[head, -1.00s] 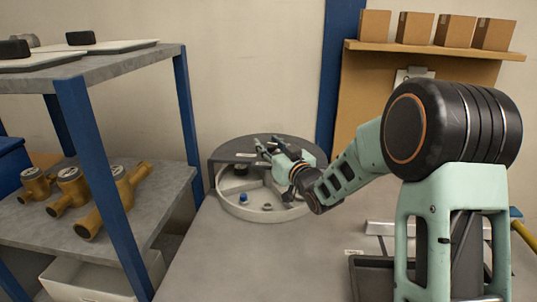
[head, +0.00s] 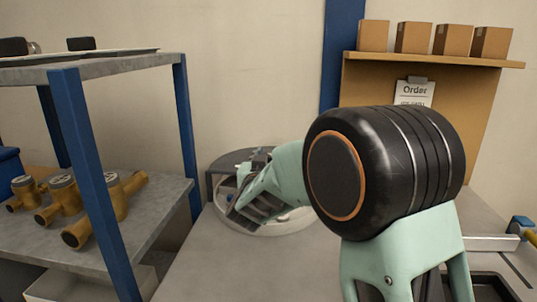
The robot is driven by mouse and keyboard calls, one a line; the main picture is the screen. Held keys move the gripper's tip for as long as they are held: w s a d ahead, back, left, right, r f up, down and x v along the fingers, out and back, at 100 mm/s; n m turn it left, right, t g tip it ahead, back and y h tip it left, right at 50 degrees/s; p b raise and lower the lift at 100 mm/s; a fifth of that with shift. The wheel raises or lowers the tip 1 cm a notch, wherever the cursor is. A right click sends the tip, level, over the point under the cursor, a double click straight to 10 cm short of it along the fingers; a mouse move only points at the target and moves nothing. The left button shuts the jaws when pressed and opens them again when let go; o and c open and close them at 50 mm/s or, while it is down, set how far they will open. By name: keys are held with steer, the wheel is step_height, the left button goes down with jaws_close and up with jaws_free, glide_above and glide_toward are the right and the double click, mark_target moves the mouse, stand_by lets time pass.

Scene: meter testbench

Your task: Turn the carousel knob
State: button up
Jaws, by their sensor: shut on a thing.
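The carousel (head: 216,182) is a round grey and white unit with a raised dark back rim, on the bench left of centre. Its right and middle parts are mostly hidden behind my arm. My gripper (head: 258,160) is over the carousel, near its back, and only a small part of it shows past my forearm. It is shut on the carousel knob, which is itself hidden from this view.
A grey shelf with blue posts (head: 95,180) stands on the left, holding several brass meter bodies (head: 85,228). Small cardboard boxes (head: 413,33) line a wooden shelf at the back right. The bench front (head: 240,270) is clear. A dark tray (head: 490,285) lies at right.

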steer(key=m+h+p, duration=0.1)
steer(key=h, duration=0.1)
steer(key=m+g+h+p, duration=0.1)
steer(key=h+p, duration=0.1)
steer(key=m+h+p, duration=0.1)
steer(key=p, duration=0.1)
steer(key=shift+a+r+m+h, duration=0.15)
steer(key=shift+r+m+h, duration=0.15)
steer(key=shift+m+h, duration=0.1)
steer(key=m+g+h+p, duration=0.3)
steer(key=m+h, duration=0.1)
steer(key=h, duration=0.1)
steer(key=shift+f+g+p, duration=0.2)
steer(key=shift+g+p, duration=0.2)
steer(key=shift+d+m+g+h+p, duration=0.2)
steer(key=shift+m+g+h+p, duration=0.15)
steer(key=shift+g+h, duration=0.2)
steer(key=o, duration=1.2)
steer(key=shift+c, duration=0.2)
steer(key=shift+a, duration=0.1)
steer(key=v, duration=0.7)
steer(key=shift+s, duration=0.2)
